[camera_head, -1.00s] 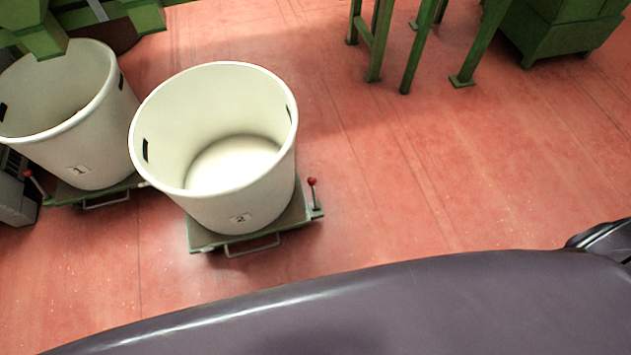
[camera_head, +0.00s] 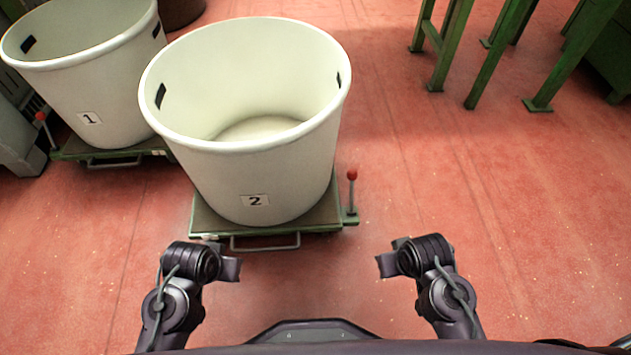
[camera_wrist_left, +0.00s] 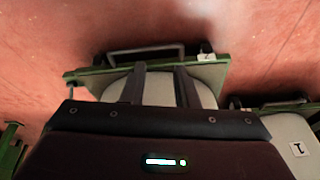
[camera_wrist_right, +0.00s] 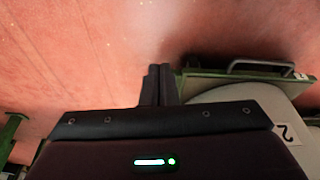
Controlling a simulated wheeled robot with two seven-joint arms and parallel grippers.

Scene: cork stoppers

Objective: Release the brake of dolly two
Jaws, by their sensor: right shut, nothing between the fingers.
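Dolly two (camera_head: 207,221) is a low green platform under the white tub marked 2 (camera_head: 292,185). Its brake lever (camera_head: 351,195), with a red knob, stands roughly upright at the dolly's right front corner. A grey loop handle (camera_head: 265,246) is on its front edge. My right gripper (camera_head: 385,265) is shut and empty, apart from the lever, in front of it and slightly to its right. My left gripper (camera_head: 232,268) is in front of the dolly's left part; its fingers are apart and empty in the left wrist view (camera_wrist_left: 160,82). Dolly two's edge also shows in the right wrist view (camera_wrist_right: 207,76).
Dolly one (camera_head: 72,150) carries the tub marked 1 (camera_head: 110,110) at the left, with its own red-knobbed lever (camera_head: 46,130). Green metal legs (camera_head: 487,60) stand at the back right. The red floor right of dolly two is clear.

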